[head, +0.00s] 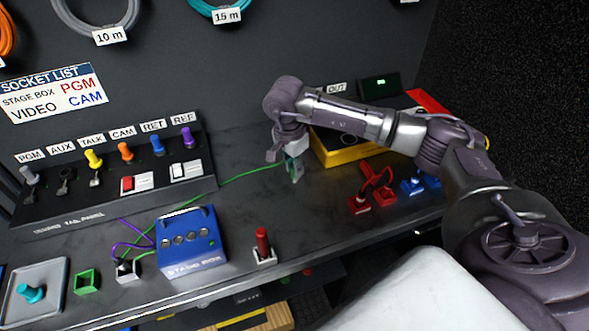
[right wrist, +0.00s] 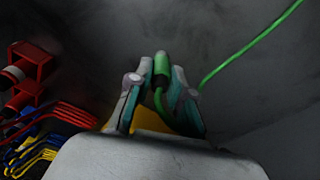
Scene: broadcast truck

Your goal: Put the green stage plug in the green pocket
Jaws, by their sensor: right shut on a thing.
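My right gripper (head: 291,163) is above the middle of the counter, left of the yellow box. It is shut on the green stage plug (right wrist: 161,64), which shows between its fingertips in the right wrist view (right wrist: 160,82). In the head view the plug is mostly hidden by the gripper. A green cable (head: 245,175) runs left from it across the counter towards the blue stage box (head: 187,245). The green pocket (head: 88,279), a small square open holder, stands at the front left of the counter, apart from the gripper. My left gripper is not in view.
A pale pocket (head: 128,271) with purple and green cables stands between the green pocket and the stage box. A grey tray (head: 58,277) holds a cyan piece. A red plug stands in a pale holder (head: 264,256). The sloped tail panel (head: 110,190) is behind.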

